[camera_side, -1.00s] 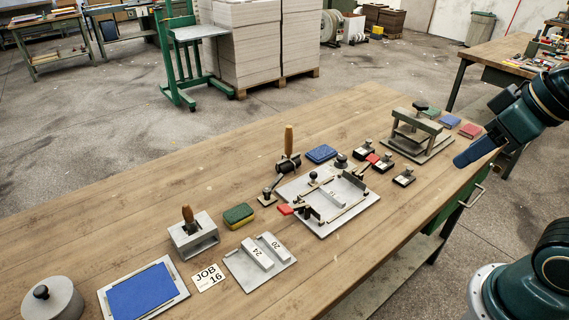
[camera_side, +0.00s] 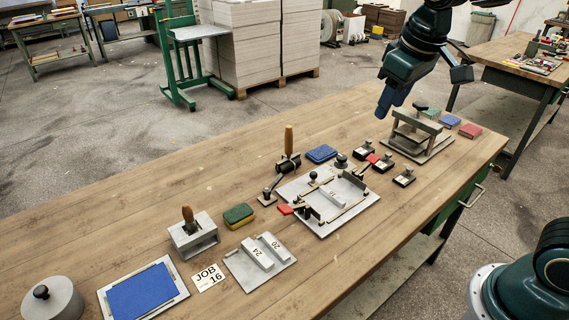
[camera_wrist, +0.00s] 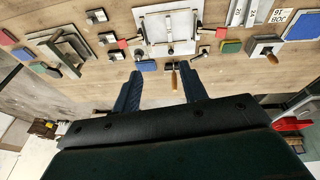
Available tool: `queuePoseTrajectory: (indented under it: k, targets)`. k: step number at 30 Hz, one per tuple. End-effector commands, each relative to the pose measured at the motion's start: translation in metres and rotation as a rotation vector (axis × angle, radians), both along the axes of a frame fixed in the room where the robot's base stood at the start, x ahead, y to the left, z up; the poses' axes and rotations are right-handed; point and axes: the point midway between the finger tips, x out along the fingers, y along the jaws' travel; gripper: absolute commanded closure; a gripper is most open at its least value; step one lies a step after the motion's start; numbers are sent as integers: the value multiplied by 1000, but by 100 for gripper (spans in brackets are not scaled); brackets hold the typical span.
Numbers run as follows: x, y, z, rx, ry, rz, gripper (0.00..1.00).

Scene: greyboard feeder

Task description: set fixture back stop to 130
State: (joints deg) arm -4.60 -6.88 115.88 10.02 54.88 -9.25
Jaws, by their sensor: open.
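The fixture (camera_side: 327,215) is a light metal plate on the bench with rails, small black-knobbed parts, a red-handled clamp and a block marked 16 in its middle. It also shows upside down at the top of the wrist view (camera_wrist: 152,45). I cannot tell which part is the back stop, and no scale can be read. My gripper (camera_side: 383,112) is above the bench's far side, beyond and right of the fixture, touching nothing. In the wrist view its two blue fingers (camera_wrist: 160,80) are apart with nothing between them.
A metal press-like frame (camera_side: 418,134) stands right of the fixture. Small black blocks (camera_side: 384,163) sit between them. A wooden-handled tool (camera_side: 289,145) stands behind the fixture. A plate with blocks marked 24 and 20 (camera_side: 260,262) and a JOB 16 card (camera_side: 208,277) lie at left.

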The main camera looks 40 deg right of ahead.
Motion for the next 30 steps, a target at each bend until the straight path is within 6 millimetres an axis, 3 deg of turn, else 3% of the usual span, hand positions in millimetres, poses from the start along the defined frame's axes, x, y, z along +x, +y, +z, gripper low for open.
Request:
queuePoseTrajectory:
  k: [8,18,24,30]
  targets:
    - [60,7,-25,-36,77,24,57]
    - [125,19,-74,-82,167,54,57]
    - [156,27,-109,-106,218,72,57]
    - [174,32,-134,-122,249,82,57]
